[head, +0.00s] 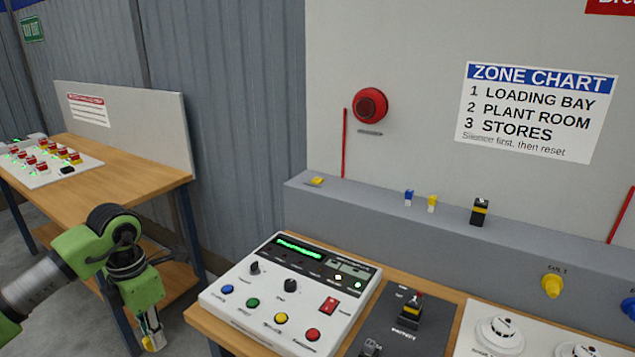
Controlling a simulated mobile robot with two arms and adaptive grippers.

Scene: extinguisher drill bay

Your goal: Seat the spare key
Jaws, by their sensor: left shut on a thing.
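My left gripper (151,335) hangs low at the lower left, off the left end of the near bench. It is shut on a small yellow thing (154,343), mostly hidden by the fingers; I cannot tell if it is the spare key. My right gripper is not in view.
A grey ledge (370,222) behind the panel bears a flat yellow piece (316,181), small blue (408,197) and yellow (432,203) pieces, and a black-yellow block (480,211). White detectors (500,335) stand at right. A wooden table (125,168) stands left, with a floor gap between.

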